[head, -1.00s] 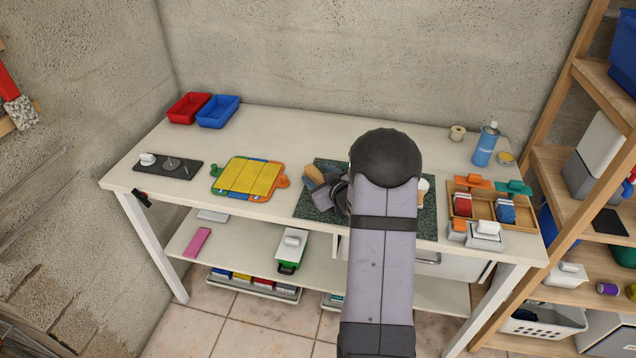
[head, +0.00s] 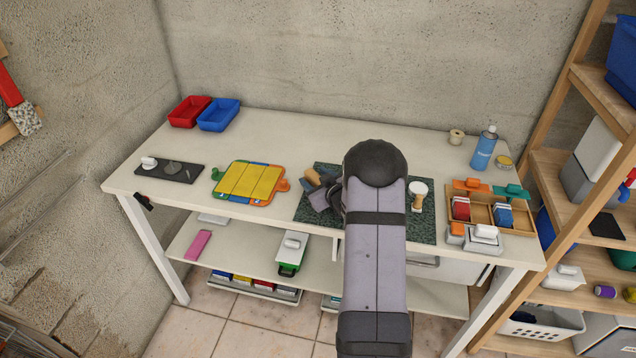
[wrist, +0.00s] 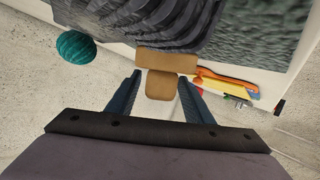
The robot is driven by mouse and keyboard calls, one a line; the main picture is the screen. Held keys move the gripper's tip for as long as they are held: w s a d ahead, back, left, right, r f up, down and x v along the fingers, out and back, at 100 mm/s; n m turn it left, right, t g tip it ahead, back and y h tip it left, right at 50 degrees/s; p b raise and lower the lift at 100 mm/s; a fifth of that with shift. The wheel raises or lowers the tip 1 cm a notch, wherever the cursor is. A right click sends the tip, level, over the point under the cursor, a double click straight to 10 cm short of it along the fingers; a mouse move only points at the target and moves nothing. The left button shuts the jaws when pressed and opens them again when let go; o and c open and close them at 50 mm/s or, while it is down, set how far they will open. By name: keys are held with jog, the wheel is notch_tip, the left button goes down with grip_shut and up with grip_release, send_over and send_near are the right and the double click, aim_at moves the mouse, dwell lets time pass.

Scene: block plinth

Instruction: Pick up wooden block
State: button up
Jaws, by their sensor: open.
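The wooden block (head: 314,175) is a small tan piece near the left edge of the dark speckled mat (head: 425,225). My gripper (head: 322,194) is low over the mat beside it, partly hidden by my own arm. In the wrist view the block (wrist: 160,86) shows as two tan faces, an upper wide one and a lower one. The lower face lies between the two open fingertips (wrist: 160,78), with a gap visible on each side. I cannot tell how far the block is beyond the tips.
A white-topped brush (head: 418,193) stands on the mat to the right. A yellow board (head: 250,181) with coloured edges lies to the left. A wooden tray (head: 480,205) with coloured pieces is at the right. The back middle of the table is clear.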

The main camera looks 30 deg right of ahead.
aim_at(312, 172)
jog(key=shift+p+x, duration=0.45)
jog(key=shift+x, duration=1.25)
jog(key=shift+d, duration=0.1)
jog(key=shift+c, duration=0.4)
jog(key=shift+r, duration=0.1)
grip_shut()
